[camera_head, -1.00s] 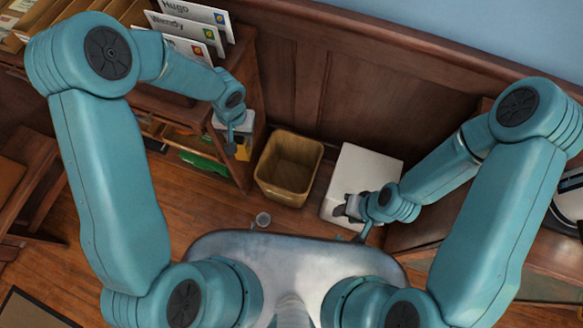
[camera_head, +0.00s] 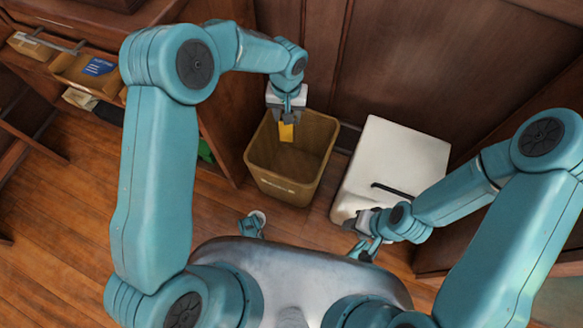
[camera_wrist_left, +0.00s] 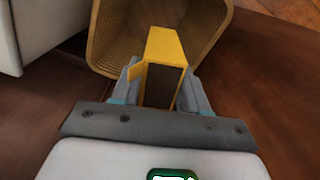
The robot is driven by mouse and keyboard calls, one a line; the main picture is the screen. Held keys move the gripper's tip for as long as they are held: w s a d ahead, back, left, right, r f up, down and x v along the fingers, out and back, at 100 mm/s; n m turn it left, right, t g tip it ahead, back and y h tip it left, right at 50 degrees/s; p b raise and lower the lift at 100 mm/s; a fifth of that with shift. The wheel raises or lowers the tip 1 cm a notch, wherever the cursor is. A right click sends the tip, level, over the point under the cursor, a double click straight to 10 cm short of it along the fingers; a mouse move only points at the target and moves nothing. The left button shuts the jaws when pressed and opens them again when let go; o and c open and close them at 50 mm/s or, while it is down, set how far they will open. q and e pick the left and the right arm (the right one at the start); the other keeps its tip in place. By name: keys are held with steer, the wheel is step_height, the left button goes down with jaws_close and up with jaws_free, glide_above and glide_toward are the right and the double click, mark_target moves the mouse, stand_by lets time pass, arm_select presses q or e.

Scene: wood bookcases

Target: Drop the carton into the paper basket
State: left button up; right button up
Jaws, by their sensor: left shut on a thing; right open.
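The carton (camera_head: 286,132) is a small yellow box. My left gripper (camera_head: 287,116) is shut on it, over the back left part of the paper basket's opening in the head view. In the left wrist view the yellow carton (camera_wrist_left: 167,46) sits between the two fingers (camera_wrist_left: 163,85), with the basket (camera_wrist_left: 108,35) beyond it. The paper basket (camera_head: 277,187) is tan, open-topped and stands upright on the floor. I cannot tell how far the carton is above the rim. My right gripper (camera_head: 357,222) is open and empty by the front of the white box.
A white box (camera_head: 405,150) with a dark slot stands right of the basket. A wood bookcase (camera_head: 225,135) is close on the left, with trays (camera_head: 85,72) on it. Wood panelling is behind. The wood floor (camera_head: 85,215) at left is clear.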

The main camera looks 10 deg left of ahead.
arm_select(q)
steer(key=shift+w+f+b, duration=0.1)
steer(key=shift+f+b, duration=1.8)
steer(key=shift+f, duration=1.2)
steer(key=o, duration=1.1)
steer(key=shift+d+r, duration=0.1)
steer(key=shift+r, duration=0.05)
step_height(320, 180, up, 16)
steer(key=p, duration=0.6)
steer(key=shift+r, duration=0.1)
